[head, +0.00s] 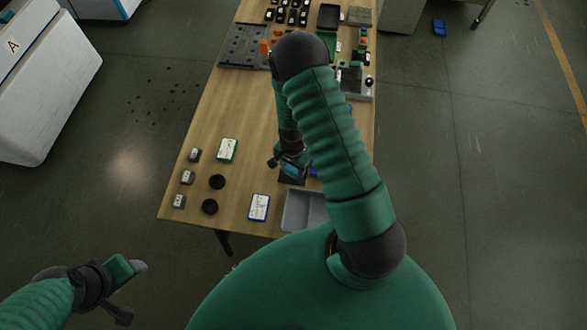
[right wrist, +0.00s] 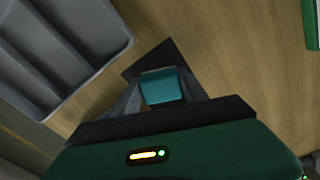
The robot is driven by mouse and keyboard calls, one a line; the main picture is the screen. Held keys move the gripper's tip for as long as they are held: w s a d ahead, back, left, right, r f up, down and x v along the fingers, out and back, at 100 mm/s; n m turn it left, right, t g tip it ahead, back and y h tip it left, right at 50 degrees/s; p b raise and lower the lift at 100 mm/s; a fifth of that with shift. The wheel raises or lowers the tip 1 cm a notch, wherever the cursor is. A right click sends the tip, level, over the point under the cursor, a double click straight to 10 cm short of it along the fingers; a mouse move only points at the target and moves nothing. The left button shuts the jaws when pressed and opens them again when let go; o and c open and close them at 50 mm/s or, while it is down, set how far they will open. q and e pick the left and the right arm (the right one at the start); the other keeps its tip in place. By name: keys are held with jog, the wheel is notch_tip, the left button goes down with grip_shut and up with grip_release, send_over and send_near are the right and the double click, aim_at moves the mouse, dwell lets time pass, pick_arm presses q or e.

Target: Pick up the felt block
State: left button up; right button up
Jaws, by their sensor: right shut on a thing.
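The felt block (right wrist: 163,87) is a small teal block in the right wrist view, held between the two grey fingers of my right gripper (right wrist: 160,98). A dark square pad (right wrist: 158,54) shows just beyond the block; whether the block touches it I cannot tell. In the head view my right gripper (head: 290,165) points down over the table, and the block (head: 292,170) shows small and partly hidden at its fingers. My left gripper (head: 138,267) is at the lower left, off the table, and its finger gap is not clear.
A grey tray (head: 293,222) lies at the near edge of the wooden table (head: 240,185); its compartments (right wrist: 75,62) show beside my right gripper. White-labelled cards, black discs and small grey blocks lie to the left. Boards and parts crowd the far end.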

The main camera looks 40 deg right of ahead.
aim_at(292, 168)
jog(key=c, duration=0.6)
jog(key=shift+r, duration=0.55)
jog(key=shift+c, duration=0.2)
notch_tip(292, 168, up, 2)
jog(key=shift+w+r+b, duration=0.1)
jog(key=shift+r+b, duration=0.15)
jog(key=shift+b, duration=0.05)
jog(key=s, duration=0.4)
jog(key=s+a+b, duration=0.1)
jog(key=s, duration=0.3)
jog(key=s+r+b, duration=0.1)
jog(key=s, duration=0.3)
jog(key=shift+s+a, duration=0.15)
jog(key=shift+s, duration=0.05)
jog(key=s+p, duration=0.1)
jog(key=p, duration=0.1)
jog(key=s+r+p, duration=0.1)
jog(key=s+p, duration=0.1)
jog(key=shift+s+a+p, duration=0.1)
jog(key=shift+s+p, duration=0.05)
jog(key=shift+p, duration=0.25)
jog(key=shift+s+f, duration=0.2)
jog(key=shift+f, duration=0.1)
